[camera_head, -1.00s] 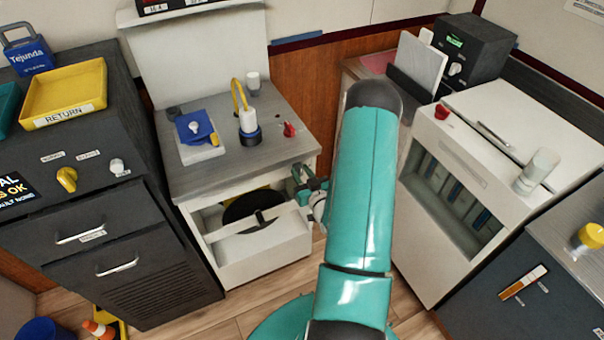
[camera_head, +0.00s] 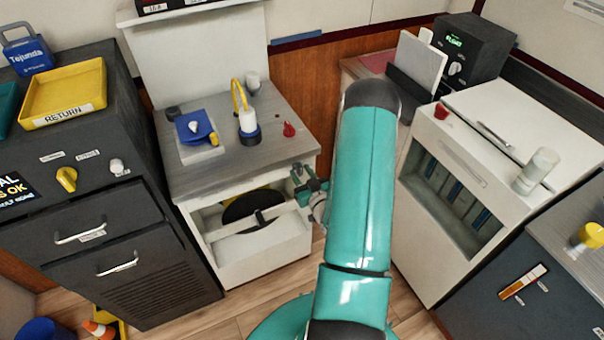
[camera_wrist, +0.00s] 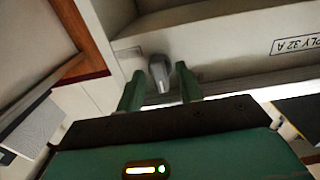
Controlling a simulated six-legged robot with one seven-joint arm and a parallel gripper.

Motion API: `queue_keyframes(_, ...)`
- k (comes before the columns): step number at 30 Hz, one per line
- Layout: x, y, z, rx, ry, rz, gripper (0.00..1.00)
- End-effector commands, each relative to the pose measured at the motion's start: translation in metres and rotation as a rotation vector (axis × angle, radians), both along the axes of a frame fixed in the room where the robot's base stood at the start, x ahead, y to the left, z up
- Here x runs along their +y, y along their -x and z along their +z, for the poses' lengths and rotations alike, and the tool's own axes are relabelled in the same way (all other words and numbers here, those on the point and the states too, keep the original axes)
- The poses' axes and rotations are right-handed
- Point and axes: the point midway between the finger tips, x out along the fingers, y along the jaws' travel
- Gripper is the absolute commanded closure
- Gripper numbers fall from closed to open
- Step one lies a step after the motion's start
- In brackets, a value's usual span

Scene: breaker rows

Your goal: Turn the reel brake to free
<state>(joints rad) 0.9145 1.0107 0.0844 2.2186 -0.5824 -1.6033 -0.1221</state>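A grey knob (camera_wrist: 159,72) sticks out from the pale front panel of the white cabinet in the wrist view. No readable label names it as the reel brake. My gripper (camera_wrist: 160,80) is open, with one green finger on each side of the knob and narrow gaps visible. In the head view my gripper (camera_head: 306,180) is at the upper right front corner of the white cabinet (camera_head: 265,262), and the knob is hidden there. A dark reel (camera_head: 240,209) sits in the opening of this cabinet, behind a pale crossbar.
The grey top (camera_head: 230,165) holds a blue item, a white cylinder with a yellow loop and a red knob (camera_head: 289,129). A dark cabinet (camera_head: 140,225) stands left and another white cabinet (camera_head: 415,225) right, with floor between.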

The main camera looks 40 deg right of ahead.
Motion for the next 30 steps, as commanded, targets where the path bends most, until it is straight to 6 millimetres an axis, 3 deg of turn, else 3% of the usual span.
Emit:
queue_keyframes(5,0.006,0.023,0.0,0.003,-0.001,-0.001,0.64)
queue_keyframes(18,0.032,0.112,-0.001,0.004,-0.002,-0.003,0.64)
queue_keyframes(24,0.038,0.129,0.0,0.001,0.0,-0.001,0.64)
queue_keyframes(30,0.038,0.13,0.0,0.001,0.0,-0.001,0.64)
